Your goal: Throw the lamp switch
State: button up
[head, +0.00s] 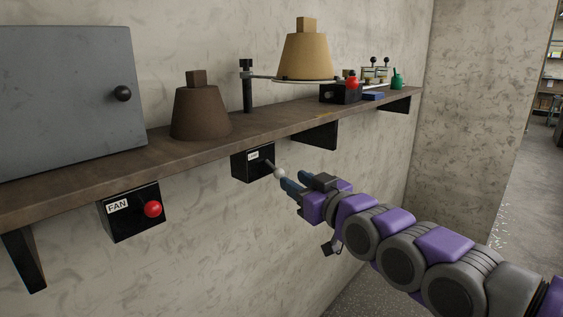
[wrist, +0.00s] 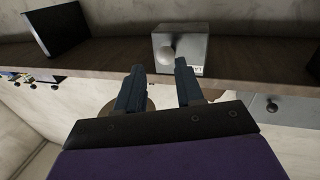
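The lamp switch is a black box (head: 252,163) under the shelf, with a small white label too blurred to read. A lever with a pale round knob (head: 279,173) sticks out from it. My gripper (head: 291,181) is just to the right of the knob in the head view. In the wrist view the box (wrist: 195,47) looks grey, and its knob (wrist: 168,54) appears between and just past the fingertips of my gripper (wrist: 159,70). The fingers are apart with nothing held. Contact with the knob cannot be made out.
A box marked FAN (head: 118,206) with a red knob (head: 153,209) hangs further left. The wooden shelf (head: 262,131) carries a grey cabinet (head: 60,95), a brown cone (head: 200,115), a tan cone (head: 306,56) and small items. A black bracket (head: 318,136) is right of the switch.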

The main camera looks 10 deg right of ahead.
aim_at(281, 174)
jog(key=p+x, duration=0.1)
jog(key=x, duration=0.1)
jog(key=a+p+x, duration=0.1)
jog(key=x, duration=0.2)
jog(key=shift+s, duration=0.2)
jog(key=shift+p+x, duration=0.4)
jog(key=shift+x, duration=0.35)
jog(key=shift+d, duration=0.1)
jog(key=shift+d, duration=0.15)
jog(key=shift+c, duration=0.2)
grip_shut()
